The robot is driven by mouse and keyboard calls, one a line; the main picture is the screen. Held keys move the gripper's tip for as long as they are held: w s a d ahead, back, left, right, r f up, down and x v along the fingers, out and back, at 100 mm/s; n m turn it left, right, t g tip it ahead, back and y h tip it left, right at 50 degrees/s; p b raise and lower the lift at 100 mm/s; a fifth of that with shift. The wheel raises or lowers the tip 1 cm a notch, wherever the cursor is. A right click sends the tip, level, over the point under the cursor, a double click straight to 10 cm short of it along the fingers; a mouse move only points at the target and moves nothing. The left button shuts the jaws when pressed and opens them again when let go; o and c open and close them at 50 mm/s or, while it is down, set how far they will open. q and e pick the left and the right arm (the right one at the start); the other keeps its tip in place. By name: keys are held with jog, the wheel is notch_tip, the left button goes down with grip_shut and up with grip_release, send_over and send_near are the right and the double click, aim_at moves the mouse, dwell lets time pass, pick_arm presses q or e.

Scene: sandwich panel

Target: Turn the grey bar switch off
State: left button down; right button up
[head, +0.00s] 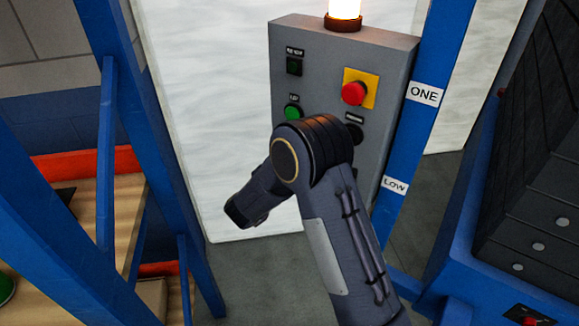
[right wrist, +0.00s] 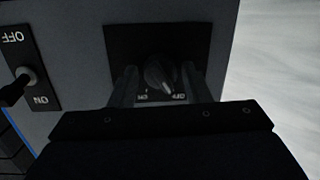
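The grey bar switch (right wrist: 160,74) is a dark round knob with a lighter grey bar on a black square plate. It shows in the right wrist view, where its lettering is upside down. The bar is tilted, with one end near the letters at the plate's lower edge; its exact setting is too dark to tell. My right gripper (right wrist: 158,82) is open, with one finger on each side of the knob; contact is unclear. In the head view my right arm hides the switch and the fingers. My left gripper is not in view.
The grey control box (head: 330,62) carries a green button (head: 292,112), a red stop button (head: 353,93) on yellow and a lit beacon (head: 344,12). A toggle switch (right wrist: 24,80) marked ON and OFF sits beside the bar switch. Blue posts (head: 425,120) flank the box.

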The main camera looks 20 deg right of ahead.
jog(key=shift+o, duration=0.9)
jog(key=b+v, duration=0.1)
jog(key=v, duration=0.6)
jog(key=shift+s+a, duration=0.25)
jog(key=shift+a, duration=0.05)
